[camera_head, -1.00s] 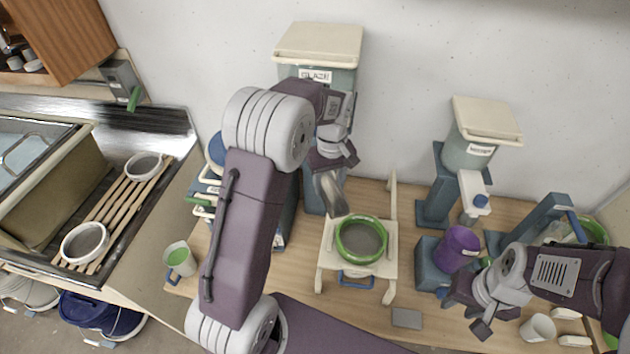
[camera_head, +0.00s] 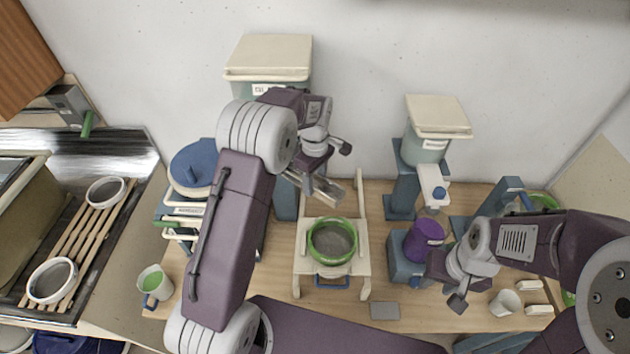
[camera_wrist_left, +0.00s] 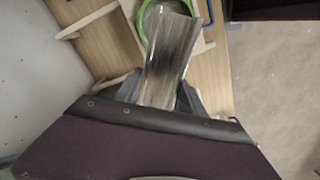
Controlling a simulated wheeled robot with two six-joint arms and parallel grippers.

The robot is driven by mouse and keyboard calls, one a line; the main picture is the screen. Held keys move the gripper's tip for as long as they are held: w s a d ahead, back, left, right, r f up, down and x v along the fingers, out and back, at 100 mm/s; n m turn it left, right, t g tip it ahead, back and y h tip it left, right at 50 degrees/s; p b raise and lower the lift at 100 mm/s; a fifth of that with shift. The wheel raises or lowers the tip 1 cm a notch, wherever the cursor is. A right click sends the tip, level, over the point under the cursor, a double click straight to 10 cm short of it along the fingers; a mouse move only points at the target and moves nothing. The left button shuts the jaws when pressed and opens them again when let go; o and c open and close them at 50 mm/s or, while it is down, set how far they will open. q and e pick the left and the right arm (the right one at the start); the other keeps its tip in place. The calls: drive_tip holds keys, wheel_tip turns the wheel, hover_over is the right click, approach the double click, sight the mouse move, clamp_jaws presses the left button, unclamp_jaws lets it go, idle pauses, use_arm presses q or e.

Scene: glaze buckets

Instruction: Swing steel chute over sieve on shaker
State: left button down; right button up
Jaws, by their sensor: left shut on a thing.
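The steel chute (camera_head: 330,191) is a shiny grey trough below the glaze bucket (camera_head: 268,62). My left gripper (camera_head: 326,170) is shut on it. The green-rimmed sieve (camera_head: 332,241) sits on the cream shaker frame (camera_head: 300,262). In the head view the chute's free end shows just behind the sieve's back rim. In the left wrist view the chute (camera_wrist_left: 170,55) lies between the fingers, and its far end overlaps the sieve's green ring (camera_wrist_left: 143,22). The height gap between them cannot be told. My right gripper (camera_head: 447,285) looks open and empty, in front of the purple cup (camera_head: 426,235).
A second bucket (camera_head: 427,150) on a blue stand is at the right. A grey slab (camera_head: 385,311) lies on the bench. A slatted rack (camera_head: 75,245) spans the sink.

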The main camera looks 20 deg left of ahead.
sight(314, 184)
use_arm(q)
drive_tip(key=shift+w+a+r, duration=0.1)
drive_tip(key=shift+w+r, duration=0.05)
drive_tip(key=c, duration=0.7)
unclamp_jaws()
drive_tip(key=shift+w+a, duration=0.1)
drive_tip(key=shift+a, duration=0.05)
drive_tip(key=shift+f, duration=0.2)
drive_tip(key=shift+r, duration=0.15)
wheel_tip(314, 184, up, 9)
drive_tip(key=shift+f+b, duration=0.1)
drive_tip(key=shift+b, duration=1.05)
